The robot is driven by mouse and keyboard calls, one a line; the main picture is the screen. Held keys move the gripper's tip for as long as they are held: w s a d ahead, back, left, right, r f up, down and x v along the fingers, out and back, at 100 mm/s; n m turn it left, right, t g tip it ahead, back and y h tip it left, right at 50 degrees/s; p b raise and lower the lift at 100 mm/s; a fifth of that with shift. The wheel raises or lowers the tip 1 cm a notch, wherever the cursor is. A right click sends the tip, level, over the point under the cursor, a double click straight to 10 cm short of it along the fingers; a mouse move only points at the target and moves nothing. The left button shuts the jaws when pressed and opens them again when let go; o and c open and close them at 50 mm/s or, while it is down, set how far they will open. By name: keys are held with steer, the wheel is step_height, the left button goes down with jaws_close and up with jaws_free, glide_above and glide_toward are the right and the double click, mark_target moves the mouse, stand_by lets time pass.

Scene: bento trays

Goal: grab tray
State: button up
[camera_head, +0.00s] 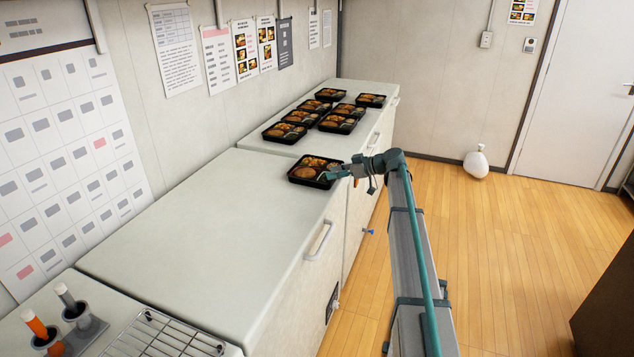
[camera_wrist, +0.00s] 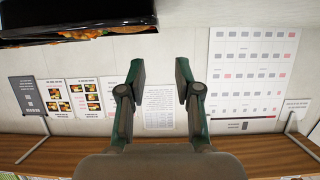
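A black bento tray (camera_head: 314,184) with food in it sits alone on the near white counter, close to its far right corner. My gripper (camera_head: 333,173) is at the tray's right side in the head view and overlaps part of it. In the wrist view, two dark green fingers stand apart with nothing between them, so my gripper (camera_wrist: 160,73) is open. A tray's black edge (camera_wrist: 75,26) shows at the top left of that view, outside the gap between the fingers. Whether a finger touches the tray cannot be told.
Several more filled bento trays (camera_head: 341,125) stand close together on the far counter (camera_head: 250,141). The near counter (camera_head: 205,225) is clear left of the lone tray. A wire rack (camera_head: 165,337) and two holders (camera_head: 76,313) with handled items are at the lower left.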

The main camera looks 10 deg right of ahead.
steer(key=shift+f+p+x, duration=0.15)
steer(key=shift+p+x, duration=0.75)
steer(key=shift+x, duration=1.9)
steer(key=shift+f+p+x, duration=0.2)
steer(key=shift+p+x, duration=0.65)
steer(key=shift+x, duration=1.9)
steer(key=shift+d, duration=0.2)
jaws_close()
